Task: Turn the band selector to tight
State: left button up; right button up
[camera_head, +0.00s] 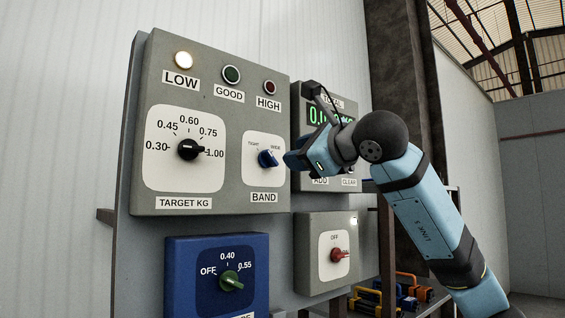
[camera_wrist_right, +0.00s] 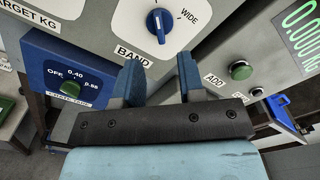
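The band selector is a blue knob (camera_head: 267,158) on a white plate marked TIGHT and WIDE, above the BAND label, on the grey panel. In the right wrist view, the knob (camera_wrist_right: 159,23) stands beyond the fingertips, with a white line on its face. WIDE shows to its right there, while TIGHT is out of frame. I cannot tell surely which mark the knob points to. My right gripper (camera_head: 290,161) is close to the knob, at its right in the head view. Its two blue fingers (camera_wrist_right: 160,70) are apart with nothing between them. My left gripper is not in view.
The black TARGET KG knob (camera_head: 188,150) is left of the selector. A blue box (camera_head: 190,270) with a green knob and a grey box (camera_head: 312,265) with a red knob sit below. A display box (camera_head: 303,100) with ADD and CLEAR buttons stands behind my right gripper. The LOW lamp (camera_head: 184,60) is lit.

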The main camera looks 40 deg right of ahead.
jog(key=s, duration=0.6)
jog(key=shift+s+d+b, duration=0.25)
jog(key=shift+s+b, duration=0.1)
